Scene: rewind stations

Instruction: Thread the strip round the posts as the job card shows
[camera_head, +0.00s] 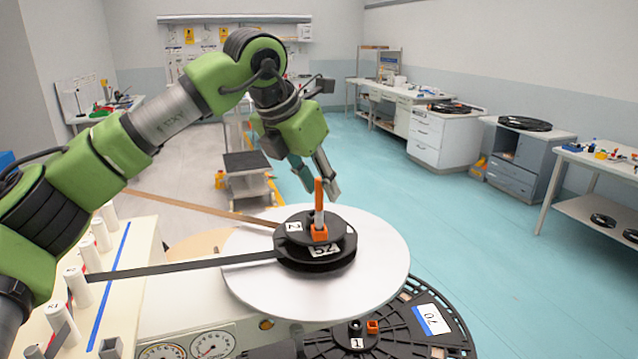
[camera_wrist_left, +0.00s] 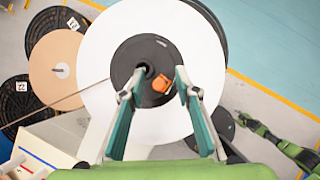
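A black hub (camera_head: 315,262) with labels sits on a white disc (camera_head: 382,250). An orange upright piece (camera_head: 319,190) stands on the hub; the wrist view shows an orange part (camera_wrist_left: 161,83) there. A dark strip (camera_head: 180,267) runs taut from the hub to a row of white posts (camera_head: 78,287) at left. A brown strip (camera_head: 200,208) runs from the hub to the upper left. My left gripper (camera_head: 322,194) is open above the hub, its fingers around the orange piece in the picture; contact is unclear. My right gripper (camera_wrist_left: 242,119) shows small in the wrist view, fingers unclear.
A black slotted reel (camera_head: 400,335) labelled 70 lies below the white disc. Two gauges (camera_head: 190,348) are on the machine front. A small cart (camera_head: 247,172) stands behind. Benches and cabinets (camera_head: 440,135) line the right wall. The floor between is clear.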

